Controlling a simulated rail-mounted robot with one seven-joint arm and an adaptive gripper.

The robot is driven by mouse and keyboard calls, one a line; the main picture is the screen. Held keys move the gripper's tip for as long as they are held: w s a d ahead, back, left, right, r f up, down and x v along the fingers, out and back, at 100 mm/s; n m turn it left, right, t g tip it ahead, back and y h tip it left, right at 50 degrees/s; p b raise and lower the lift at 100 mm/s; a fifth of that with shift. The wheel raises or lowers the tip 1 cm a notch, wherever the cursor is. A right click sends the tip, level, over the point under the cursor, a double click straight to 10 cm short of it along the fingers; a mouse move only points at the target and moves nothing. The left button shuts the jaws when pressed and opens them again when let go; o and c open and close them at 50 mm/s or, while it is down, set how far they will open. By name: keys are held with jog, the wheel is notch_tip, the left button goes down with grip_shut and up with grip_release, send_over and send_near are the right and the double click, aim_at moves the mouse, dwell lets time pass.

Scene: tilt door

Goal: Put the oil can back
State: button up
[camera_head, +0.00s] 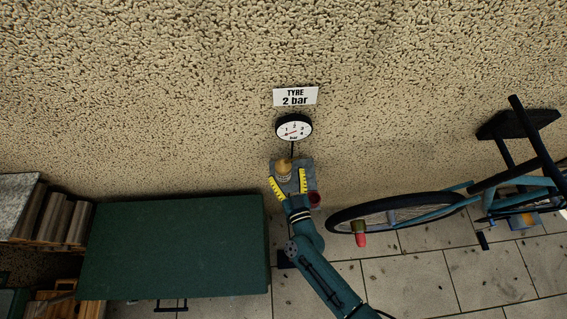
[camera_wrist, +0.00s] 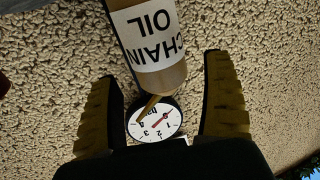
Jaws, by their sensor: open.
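The oil can (camera_head: 284,168) is a tan bottle. It shows at a small grey wall ledge (camera_head: 305,163) below a gauge; I cannot tell exactly how it rests there. In the wrist view the oil can (camera_wrist: 155,35) shows its white "CHAIN OIL" label upside down, with its narrow tip pointing toward the gauge. My gripper (camera_head: 287,176) is open, its yellow-padded fingers apart on either side of the can. In the wrist view my gripper (camera_wrist: 162,72) has a gap between each finger and the can; neither visibly touches it.
A round tyre gauge (camera_head: 294,128) hangs on the rough wall under a "TYRE 2 bar" sign (camera_head: 296,96). A red cup-like object (camera_head: 314,199) is right of my gripper. A green cabinet (camera_head: 170,245) stands left, a bicycle (camera_head: 400,207) right. Floor tiles (camera_head: 420,280) are partly clear.

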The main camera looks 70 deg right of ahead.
jog(key=v, duration=0.9)
jog(key=w+a+r+n+t+y, duration=0.35)
jog(key=w+r+t, duration=0.25)
jog(key=w+r, duration=0.8)
jog(key=w+a+r+n+t+y, duration=0.2)
jog(key=w+a+r+y, duration=0.15)
jog(key=r, duration=0.45)
jog(key=w+a+r+n+t+y, duration=0.2)
jog(key=w+a+r+n+y, duration=0.15)
jog(key=r, duration=0.35)
jog(key=w+a+r+n+t+y, duration=0.1)
jog(key=w+a+r+t+y, duration=0.15)
jog(key=w+a+r, duration=0.4)
jog(key=s+a+r, duration=0.1)
jog(key=s+r, duration=0.2)
jog(key=r, duration=0.4)
jog(key=s+a+r+y, duration=0.1)
jog(key=s+r, duration=0.2)
jog(key=r, duration=0.4)
jog(key=s+a+r, duration=0.1)
jog(key=s+r, duration=0.2)
jog(key=r, duration=0.5)
jog(key=shift+n+g+p, duration=0.35)
jog(key=shift+n+p, duration=0.05)
jog(key=shift+p, duration=0.05)
jog(key=shift+s+a, duration=0.1)
